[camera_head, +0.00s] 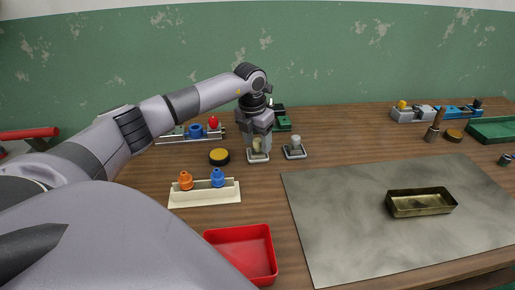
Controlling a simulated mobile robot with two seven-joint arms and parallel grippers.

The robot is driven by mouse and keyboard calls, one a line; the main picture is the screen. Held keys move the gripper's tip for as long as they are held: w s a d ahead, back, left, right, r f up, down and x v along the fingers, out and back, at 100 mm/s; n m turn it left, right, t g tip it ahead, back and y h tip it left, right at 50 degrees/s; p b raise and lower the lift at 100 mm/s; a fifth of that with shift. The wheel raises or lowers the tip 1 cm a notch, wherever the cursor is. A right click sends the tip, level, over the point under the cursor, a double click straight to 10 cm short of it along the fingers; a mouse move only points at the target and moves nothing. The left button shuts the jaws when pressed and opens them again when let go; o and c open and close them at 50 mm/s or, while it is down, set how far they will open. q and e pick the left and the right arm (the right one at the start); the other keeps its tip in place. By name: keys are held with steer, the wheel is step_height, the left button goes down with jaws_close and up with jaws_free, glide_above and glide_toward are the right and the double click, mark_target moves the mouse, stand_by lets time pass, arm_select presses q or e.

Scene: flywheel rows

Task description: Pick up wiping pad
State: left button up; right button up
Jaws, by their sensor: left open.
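My left gripper (257,146) points straight down over a small square pad (257,158) with a light-coloured upright knob, which looks like a wiping pad. The gripper is open, and its fingers are at or just above the knob. I cannot tell whether they touch it. A second, similar square pad (295,154) with a grey knob lies just to the right on the wooden table. A round black-and-yellow disc (219,157) lies to the left of the gripper. My right gripper is not in view.
A cream rack (205,198) holds an orange and a blue knobbed piece. A red tray (262,250) is at the front. A grey mat (340,225) bears a brass-coloured tray (420,209). Fixtures stand along the back; a green tray (495,136) is at far right.

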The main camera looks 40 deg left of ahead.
mark_target(258, 140)
arm_select(q)
steer(key=shift+w+f, duration=0.1)
steer(key=shift+f, duration=0.3)
jaws_close()
steer(key=shift+r, duration=0.1)
step_height(258, 140, up, 20)
stand_by(0.3)
